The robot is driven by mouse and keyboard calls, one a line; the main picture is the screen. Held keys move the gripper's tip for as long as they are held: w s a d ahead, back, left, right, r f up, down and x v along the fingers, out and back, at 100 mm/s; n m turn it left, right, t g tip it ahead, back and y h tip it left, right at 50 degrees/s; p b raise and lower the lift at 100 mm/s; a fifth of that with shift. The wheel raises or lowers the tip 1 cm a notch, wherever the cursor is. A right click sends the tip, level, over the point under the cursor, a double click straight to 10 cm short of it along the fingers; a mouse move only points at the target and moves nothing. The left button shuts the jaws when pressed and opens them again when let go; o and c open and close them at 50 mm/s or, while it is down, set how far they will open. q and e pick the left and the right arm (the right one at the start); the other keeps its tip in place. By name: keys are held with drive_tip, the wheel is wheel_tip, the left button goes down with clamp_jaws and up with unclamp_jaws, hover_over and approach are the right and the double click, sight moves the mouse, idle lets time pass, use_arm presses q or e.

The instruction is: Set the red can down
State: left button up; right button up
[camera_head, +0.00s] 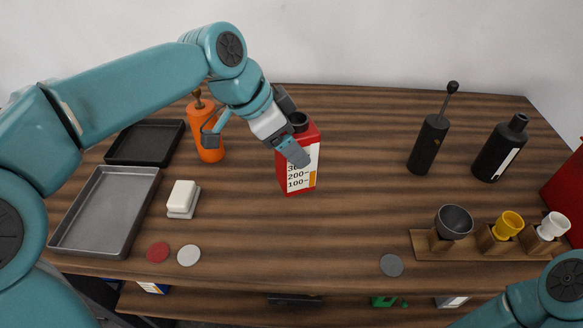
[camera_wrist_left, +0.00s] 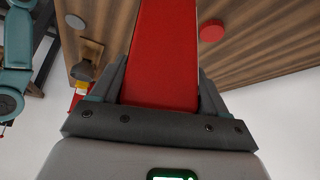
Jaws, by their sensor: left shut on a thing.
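The red can (camera_head: 299,178) has a white label with a number scale and a black cap. It stands upright near the middle of the wooden table (camera_head: 350,230) in the head view. My left gripper (camera_head: 293,150) is shut on the can from above and behind, and its finger covers part of the label. In the left wrist view the red can (camera_wrist_left: 165,60) fills the space between the two fingers. I cannot tell whether its base touches the table. My right gripper is out of view; only part of that arm shows at lower right.
An orange bottle (camera_head: 207,148), trays (camera_head: 150,178) and a white block (camera_head: 182,196) are left of the can. Black bottles (camera_head: 427,145) and a cup rack (camera_head: 468,254) are on the right. Red (camera_head: 158,252) and grey (camera_head: 391,265) discs lie near the front. The table around the can is clear.

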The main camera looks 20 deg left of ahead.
use_arm(q)
drive_tip(key=shift+w+f, duration=0.2)
drive_tip(key=shift+f, duration=0.45)
drive_tip(key=shift+w+f, duration=0.2)
drive_tip(key=shift+f, duration=0.4)
wheel_tip(320, 180, down, 4)
drive_tip(key=shift+s+f+b, duration=0.1)
drive_tip(key=shift+b, duration=0.3)
drive_tip(key=shift+s, duration=0.15)
drive_tip(key=o, duration=1.5)
drive_tip(key=shift+f, duration=0.15)
